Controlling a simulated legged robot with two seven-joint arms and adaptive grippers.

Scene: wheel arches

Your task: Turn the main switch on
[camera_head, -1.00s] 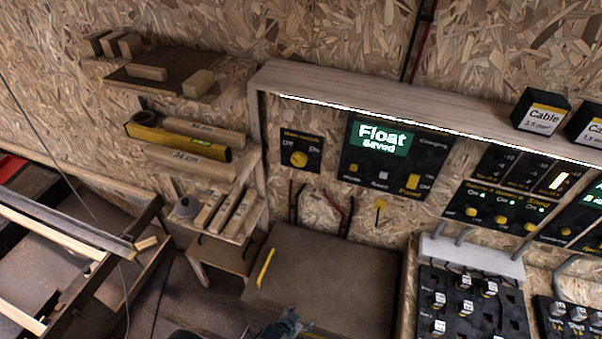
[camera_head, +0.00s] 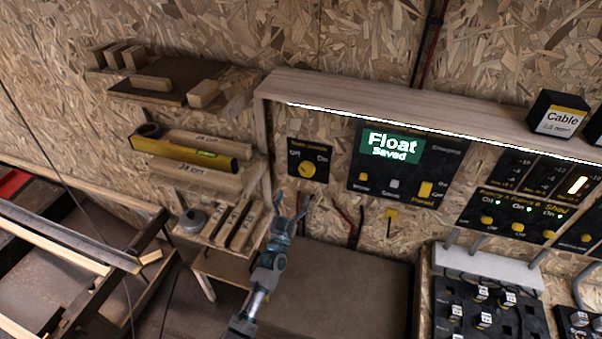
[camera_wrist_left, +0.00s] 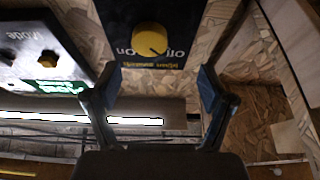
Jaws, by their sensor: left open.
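The main switch is a yellow round knob (camera_head: 307,169) on a small black panel (camera_head: 323,153) on the chipboard wall, marked Off at left and On at right. The knob also shows upside down in the left wrist view (camera_wrist_left: 149,38). My left gripper (camera_head: 291,203) is below the panel in the head view, fingers upward, open and empty. In the left wrist view its two fingers (camera_wrist_left: 160,85) stand apart, with the knob beyond them in the gap, apart from both. My right gripper is out of view.
A Float panel (camera_head: 410,160) with smaller switches is right of the main switch. A wooden frame with a lit strip (camera_head: 450,130) overhangs both. Shelves with a yellow level (camera_head: 190,146) and wood pieces stand left. A brown box (camera_head: 345,290) lies below.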

